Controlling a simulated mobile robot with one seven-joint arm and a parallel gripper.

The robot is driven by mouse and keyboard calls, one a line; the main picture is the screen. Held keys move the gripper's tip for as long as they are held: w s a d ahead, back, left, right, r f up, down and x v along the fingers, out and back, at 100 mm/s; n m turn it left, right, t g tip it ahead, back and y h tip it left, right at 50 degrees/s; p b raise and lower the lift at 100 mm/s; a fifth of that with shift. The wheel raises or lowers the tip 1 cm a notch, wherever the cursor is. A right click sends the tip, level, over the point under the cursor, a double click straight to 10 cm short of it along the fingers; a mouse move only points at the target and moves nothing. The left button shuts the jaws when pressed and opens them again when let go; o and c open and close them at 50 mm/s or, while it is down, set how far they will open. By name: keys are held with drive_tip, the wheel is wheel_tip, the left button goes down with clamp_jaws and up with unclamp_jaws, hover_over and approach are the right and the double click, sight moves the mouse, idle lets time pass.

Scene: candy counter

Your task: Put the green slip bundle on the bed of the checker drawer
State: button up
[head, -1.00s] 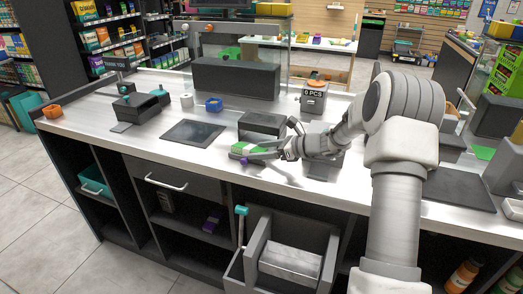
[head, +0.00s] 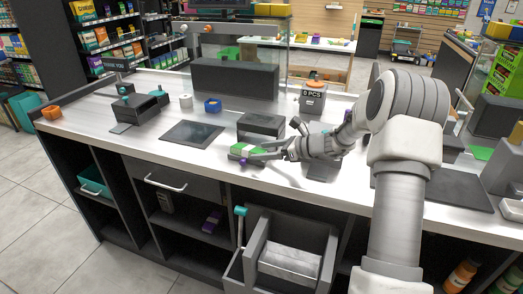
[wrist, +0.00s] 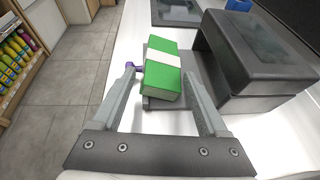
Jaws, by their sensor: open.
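The green slip bundle (wrist: 161,82), a green stack with a white band, lies on the grey bed (wrist: 157,104) of the checker drawer. The bed sticks out from the dark checker box (wrist: 250,60), and a purple knob (wrist: 138,67) shows at its left. In the head view the bundle (head: 241,149) is beside the checker box (head: 262,124). My gripper (wrist: 159,72) is open, with its fingertips on either side of the bundle. The left finger is apart from it; I cannot tell if the right one touches. The bundle hides part of the bed.
A dark flat pad (head: 192,133) lies left of the checker on the white counter (head: 105,110). A blue item (head: 212,105) and a white roll (head: 186,101) stand behind it. The counter's front edge is close below the gripper.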

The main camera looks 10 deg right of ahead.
drive_tip(key=shift+p+v, duration=0.8)
drive_tip(key=shift+v, duration=1.5)
drive_tip(key=o, duration=0.4)
drive_tip(key=shift+c, duration=0.2)
drive_tip(key=p+v, duration=0.1)
drive_tip(key=v, duration=1.6)
drive_tip(key=shift+r+p, duration=0.15)
drive_tip(key=shift+p, duration=0.15)
drive_tip(key=s+a+r+n+g+h+p, duration=0.2)
drive_tip(key=s+a+r+n+g+h, duration=0.1)
drive_tip(key=s+a+r+n, duration=0.5)
drive_tip(key=s+a+r+n+g+h+p, duration=0.1)
drive_tip(key=s+a+r+n+g+h, duration=0.2)
drive_tip(key=a+n, duration=0.5)
drive_tip(key=s+a+r+n+t+h+p, duration=0.1)
drive_tip(key=s+a+n+h, duration=0.1)
drive_tip(key=s+n, duration=0.3)
drive_tip(key=s+a+r+n+t+h, duration=0.1)
drive_tip(key=s+n, duration=0.4)
drive_tip(key=s, duration=0.5)
drive_tip(key=shift+a+r+t+h+p, duration=0.15)
drive_tip(key=shift+a+t+h+p, duration=0.25)
drive_tip(key=shift+h, duration=0.3)
